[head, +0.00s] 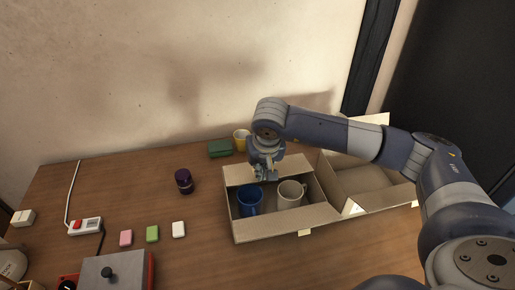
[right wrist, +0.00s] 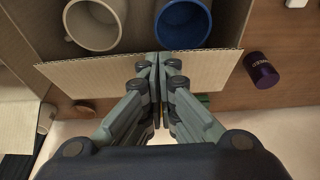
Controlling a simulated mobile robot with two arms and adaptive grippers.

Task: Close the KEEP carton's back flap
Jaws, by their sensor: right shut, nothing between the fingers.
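An open cardboard carton (head: 272,229) stands on the table, with a blue mug (head: 249,200) and a beige mug (head: 291,194) inside. I cannot read a KEEP label on it. Its back flap (head: 237,176) runs along the far edge, not lying over the mugs; it also shows in the right wrist view (right wrist: 215,70). My right gripper (head: 265,174) is at the middle of this flap, pointing down, shut and empty. In the right wrist view its fingertips (right wrist: 158,58) are together at the flap's edge; I cannot tell if they touch it. My left gripper is not in view.
A second open carton (head: 365,178) stands close on the right, under my right arm. A purple jar (head: 184,181), small blocks (head: 152,233) and a power strip (head: 85,226) lie left.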

